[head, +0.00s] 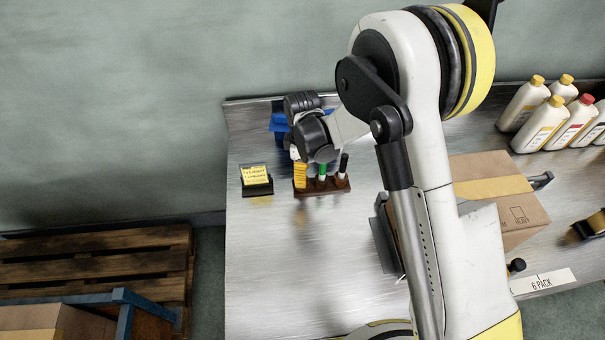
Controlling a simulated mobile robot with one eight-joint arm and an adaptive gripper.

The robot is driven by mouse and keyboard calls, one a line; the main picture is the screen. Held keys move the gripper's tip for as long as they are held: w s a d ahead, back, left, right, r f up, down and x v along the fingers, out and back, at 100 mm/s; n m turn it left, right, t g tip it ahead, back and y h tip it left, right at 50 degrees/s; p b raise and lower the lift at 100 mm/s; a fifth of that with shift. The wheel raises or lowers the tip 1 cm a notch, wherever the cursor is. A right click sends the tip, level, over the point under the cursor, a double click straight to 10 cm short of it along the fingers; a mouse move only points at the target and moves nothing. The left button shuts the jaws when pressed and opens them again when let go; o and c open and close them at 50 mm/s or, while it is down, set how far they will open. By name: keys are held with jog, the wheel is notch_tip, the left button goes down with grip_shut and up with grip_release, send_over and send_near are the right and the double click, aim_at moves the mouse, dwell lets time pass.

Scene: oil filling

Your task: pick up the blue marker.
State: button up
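A dark brown marker holder (325,186) stands on the metal bench below the end of my arm. A green-capped marker (322,171) and a black-capped marker (343,166) stand upright in it. A yellow ribbed item (300,176) shows at the holder's left end; I cannot tell what it is. I cannot make out a blue marker. My gripper (311,138) is at the dark arm end just above and behind the holder. Its fingers are hidden or too small to tell, so I cannot see whether it holds anything.
A blue item (279,124) is partly hidden behind my gripper. Yellow notes (255,175) sit in a black stand left of the holder. A cardboard box (502,191) and several bottles (545,122) are at the right. The front left of the bench is clear.

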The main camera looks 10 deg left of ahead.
jog(key=shift+f, duration=0.8)
jog(key=shift+c, duration=0.6)
grip_shut()
jog(key=shift+r, duration=0.1)
notch_tip(320, 180, up, 10)
jog(key=shift+p, duration=1.2)
